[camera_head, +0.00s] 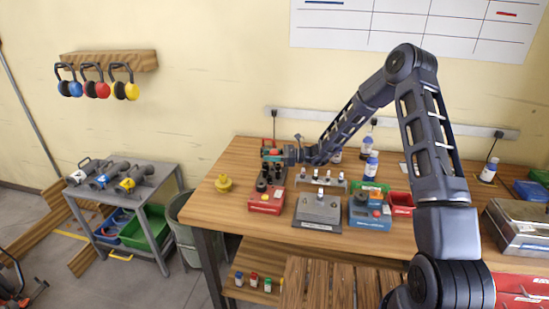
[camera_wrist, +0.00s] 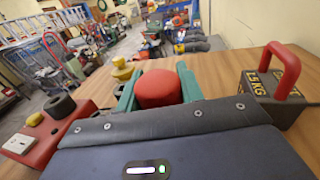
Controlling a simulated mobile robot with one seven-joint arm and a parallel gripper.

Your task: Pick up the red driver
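The red driver shows in the wrist view as a thick, rounded red handle end (camera_wrist: 157,88); its lower part is hidden behind my gripper's housing. My gripper (camera_wrist: 158,84) has green fingers, one close along each side of the handle. I see no clear gap on either side, but cannot tell whether the fingers press on it. In the head view my gripper (camera_head: 268,157) is over the left back of the wooden workbench, with a small red part of the driver (camera_head: 271,152) at it, above a dark holder with black pieces.
A grey weight block with a red handle (camera_wrist: 288,70) stands right of my gripper in the wrist view. Bottles and a blue box (camera_head: 369,212) stand further right.

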